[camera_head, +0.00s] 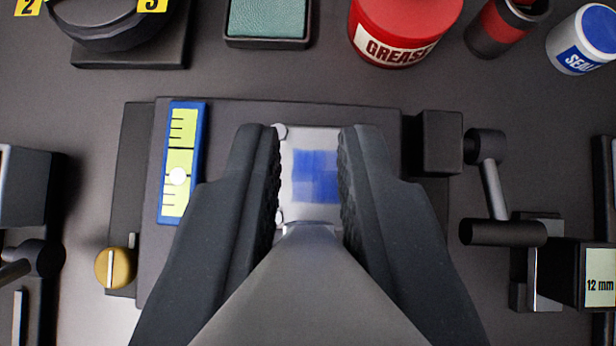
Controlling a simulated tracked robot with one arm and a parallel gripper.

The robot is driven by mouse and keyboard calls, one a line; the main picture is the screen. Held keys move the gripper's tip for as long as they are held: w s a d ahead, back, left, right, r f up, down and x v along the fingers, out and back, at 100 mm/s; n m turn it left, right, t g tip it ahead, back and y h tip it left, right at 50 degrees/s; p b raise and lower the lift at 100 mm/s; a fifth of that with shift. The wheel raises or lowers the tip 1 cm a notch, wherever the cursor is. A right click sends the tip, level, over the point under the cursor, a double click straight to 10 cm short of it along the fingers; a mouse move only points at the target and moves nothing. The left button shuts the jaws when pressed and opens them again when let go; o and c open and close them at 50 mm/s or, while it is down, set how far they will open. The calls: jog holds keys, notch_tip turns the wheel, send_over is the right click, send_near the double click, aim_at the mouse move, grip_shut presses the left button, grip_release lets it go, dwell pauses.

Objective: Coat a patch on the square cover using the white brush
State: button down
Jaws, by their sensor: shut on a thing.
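My gripper (309,150) reaches in from the bottom, with its two dark ribbed fingers on either side of the picture's middle. The fingers hide the cover's left and right sides. I cannot tell whether the brush tip touches the cover.
The cover sits on a dark base plate (225,112) with a blue-edged level gauge (181,150) and a yellow knob (114,267). A dark block with a jointed lever (490,185) is at right. A red grease tub (400,25), green pad (267,18) and sealant pot (583,42) stand behind.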

notch_tip(320, 180, up, 8)
jog(key=shift+f, duration=0.15)
dwell(0.5)
jog(key=shift+w+d+f+b, duration=0.1)
jog(key=shift+w+f+b, duration=0.1)
jog(key=shift+b, duration=0.4)
jog(key=b, duration=0.6)
jog(key=shift+w+d+f, duration=0.15)
jog(key=shift+w+d, duration=0.1)
jog(key=b, duration=0.3)
jog(key=shift+d+f, duration=0.1)
jog(key=shift+b, duration=0.75)
